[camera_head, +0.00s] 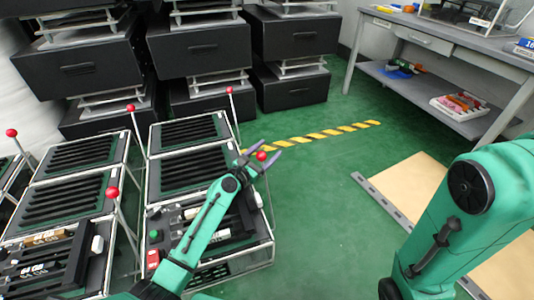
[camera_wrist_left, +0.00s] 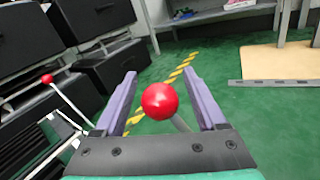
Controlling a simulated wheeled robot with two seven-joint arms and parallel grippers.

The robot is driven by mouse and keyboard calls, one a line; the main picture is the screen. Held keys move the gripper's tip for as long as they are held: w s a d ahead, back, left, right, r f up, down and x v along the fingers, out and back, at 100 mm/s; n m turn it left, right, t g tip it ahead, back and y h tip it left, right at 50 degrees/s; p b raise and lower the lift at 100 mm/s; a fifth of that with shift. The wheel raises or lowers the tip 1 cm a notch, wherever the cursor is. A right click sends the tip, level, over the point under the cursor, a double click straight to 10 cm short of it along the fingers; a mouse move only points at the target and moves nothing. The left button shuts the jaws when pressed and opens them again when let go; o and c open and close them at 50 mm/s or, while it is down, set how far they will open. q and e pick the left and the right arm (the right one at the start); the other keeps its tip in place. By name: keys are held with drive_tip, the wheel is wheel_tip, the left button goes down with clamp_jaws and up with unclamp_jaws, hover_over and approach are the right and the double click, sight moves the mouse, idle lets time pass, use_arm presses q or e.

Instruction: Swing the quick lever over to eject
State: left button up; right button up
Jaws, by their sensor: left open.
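A red ball knob (camera_head: 261,156) tops a lever at the right side of the nearer fixture (camera_head: 205,240). My left gripper (camera_head: 262,151) is open, its purple fingers on either side of this knob. In the left wrist view the knob (camera_wrist_left: 160,101) sits between the two fingers, with a visible gap on each side, and a short piece of grey rod (camera_wrist_left: 181,124) shows below it. The rest of that lever is hidden behind my left arm. No readable label shows which lever is the quick one. My right gripper is out of view.
Several other red-knobbed levers, such as one upright lever (camera_head: 229,90), stand on the neighbouring fixtures. Black drawer units (camera_head: 200,48) stack behind. A grey workbench (camera_head: 440,42) is at the back right.

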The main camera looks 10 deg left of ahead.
use_arm(q)
clamp_jaws()
idle(1.4)
